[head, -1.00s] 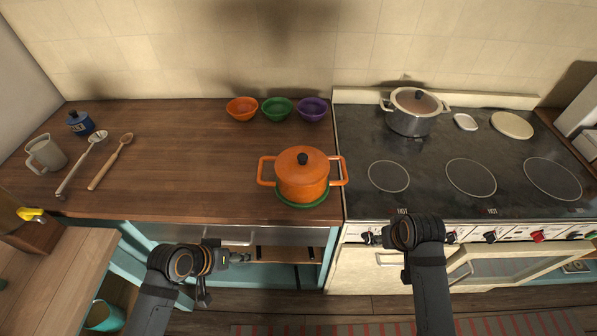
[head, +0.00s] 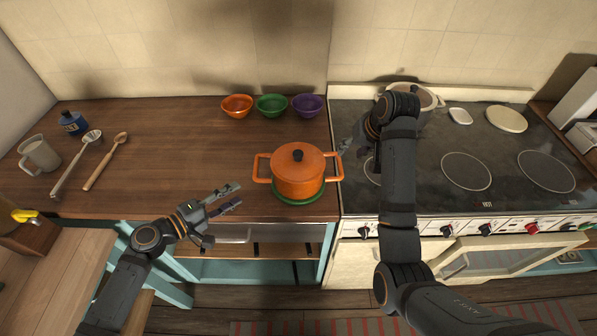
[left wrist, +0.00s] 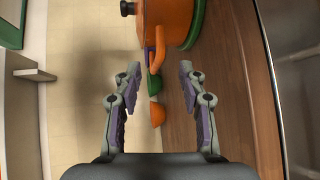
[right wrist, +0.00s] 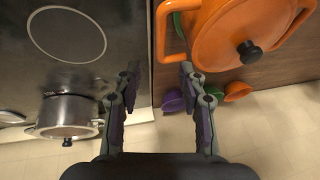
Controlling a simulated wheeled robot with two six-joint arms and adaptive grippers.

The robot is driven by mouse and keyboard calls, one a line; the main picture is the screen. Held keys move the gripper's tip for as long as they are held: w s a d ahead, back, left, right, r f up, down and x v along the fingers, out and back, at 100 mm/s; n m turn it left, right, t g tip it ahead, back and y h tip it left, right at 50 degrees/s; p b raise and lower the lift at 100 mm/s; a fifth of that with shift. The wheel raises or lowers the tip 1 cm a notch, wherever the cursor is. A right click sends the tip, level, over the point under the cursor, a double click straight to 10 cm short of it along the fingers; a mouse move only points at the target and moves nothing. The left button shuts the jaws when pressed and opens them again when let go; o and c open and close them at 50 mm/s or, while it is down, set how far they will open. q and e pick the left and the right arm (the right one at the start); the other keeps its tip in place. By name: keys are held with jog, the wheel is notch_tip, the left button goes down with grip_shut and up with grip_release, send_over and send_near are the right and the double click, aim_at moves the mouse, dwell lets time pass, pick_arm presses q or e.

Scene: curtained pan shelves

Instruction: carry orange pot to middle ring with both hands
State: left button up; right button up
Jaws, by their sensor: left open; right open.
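The orange pot (head: 298,178) stands upright, lid on, on a green trivet (head: 299,199) at the counter's right front, a handle on each side. My left gripper (head: 239,195) is open, left of the left handle and apart from it; that handle (left wrist: 156,55) shows beyond the fingers in the left wrist view. My right gripper (head: 345,148) is open near the right handle, partly hidden by its arm. In the right wrist view the pot (right wrist: 220,35) and handle (right wrist: 165,30) lie ahead of the fingers. The middle ring (head: 466,171) on the stove's front row is bare.
A steel pot (head: 425,103) stands at the stove's back left, partly hidden by my right arm. Orange (head: 237,106), green (head: 272,106) and purple (head: 307,105) bowls stand at the counter's back. The front right ring (head: 546,171) is clear.

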aim_at(260, 180)
pick_arm(q)
jog(key=x, duration=0.9)
jog(key=shift+w+d, duration=0.1)
jog(key=shift+w, duration=0.1)
pick_arm(e)
jog(key=x, duration=0.9)
jog(key=shift+w+f, duration=0.1)
jog(key=shift+f, duration=0.05)
pick_arm(q)
jog(key=shift+w+d+f, duration=0.15)
jog(key=shift+w+d, duration=0.15)
jog(key=shift+w, duration=0.05)
pick_arm(e)
jog(key=shift+w+a+f, duration=0.2)
jog(key=shift+a+f, duration=0.05)
jog(key=shift+f, duration=0.25)
pick_arm(q)
grip_shut()
pick_arm(e)
grip_shut()
